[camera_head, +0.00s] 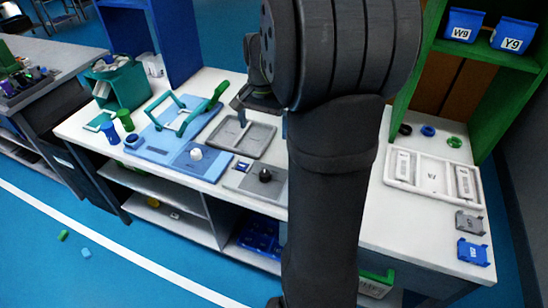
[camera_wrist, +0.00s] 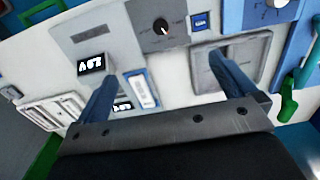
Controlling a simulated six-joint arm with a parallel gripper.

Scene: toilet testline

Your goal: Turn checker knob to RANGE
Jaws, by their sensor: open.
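A black knob (camera_wrist: 162,27) with a pale pointer mark sits on a grey panel (camera_wrist: 115,37) at the top middle of the wrist view. In the head view a dark knob (camera_head: 265,175) stands on a grey plate left of my arm. A white knob (camera_head: 196,154) is on a blue panel (camera_head: 165,143) beside it. The lettering around the knobs is too small to read. My gripper (camera_wrist: 162,68) is open and empty, its fingers apart and short of the black knob in the wrist picture. In the head view my gripper (camera_head: 262,115) is partly hidden by my arm.
A white tray (camera_head: 420,158) holds parts at the right.

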